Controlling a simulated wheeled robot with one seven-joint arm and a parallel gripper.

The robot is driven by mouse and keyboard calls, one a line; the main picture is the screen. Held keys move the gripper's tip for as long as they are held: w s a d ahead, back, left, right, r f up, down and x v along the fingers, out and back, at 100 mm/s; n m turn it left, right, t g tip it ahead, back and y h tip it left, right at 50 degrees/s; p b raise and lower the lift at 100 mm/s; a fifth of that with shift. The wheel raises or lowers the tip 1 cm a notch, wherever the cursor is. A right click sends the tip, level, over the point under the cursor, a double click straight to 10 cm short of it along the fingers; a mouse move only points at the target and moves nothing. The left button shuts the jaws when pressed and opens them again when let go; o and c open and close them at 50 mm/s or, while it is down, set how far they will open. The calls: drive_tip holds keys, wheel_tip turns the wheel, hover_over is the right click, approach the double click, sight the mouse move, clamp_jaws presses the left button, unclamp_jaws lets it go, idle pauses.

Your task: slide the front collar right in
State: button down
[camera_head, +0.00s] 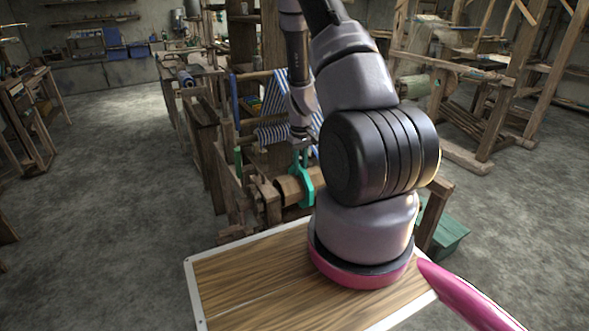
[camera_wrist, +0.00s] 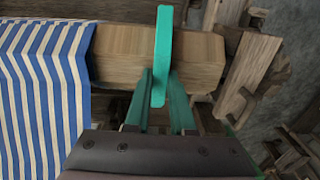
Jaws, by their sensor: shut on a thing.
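The front collar right is a teal piece (camera_head: 305,190) at the right part of the wooden front beam (camera_head: 288,189). In the wrist view it shows nearly edge-on as a teal bar (camera_wrist: 161,52), crossing the pale beam (camera_wrist: 120,58) between the striped cloth and the beam's right end. My gripper (camera_head: 299,143) reaches down from above and is shut on the collar's upper part; its fingertips (camera_wrist: 160,128) show low in the wrist view. The collar's far side is hidden, so I cannot tell whether it fully encircles the beam.
Blue-and-white striped cloth (camera_wrist: 42,80) covers the beam to the left. A wooden loom post (camera_wrist: 246,75) stands close at the beam's right end. A green box (camera_head: 449,238) sits on the floor to the right of the loom. Open floor (camera_head: 110,190) lies to the left.

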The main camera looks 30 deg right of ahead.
sight(317, 169)
drive_tip(key=d, duration=0.6)
drive_tip(key=shift+w+d, duration=0.15)
drive_tip(key=shift+d, duration=0.25)
drive_tip(key=shift+d+r, duration=0.1)
drive_tip(key=c, duration=0.8)
unclamp_jaws()
drive_tip(key=shift+o, duration=0.2)
wheel_tip(317, 169, up, 11)
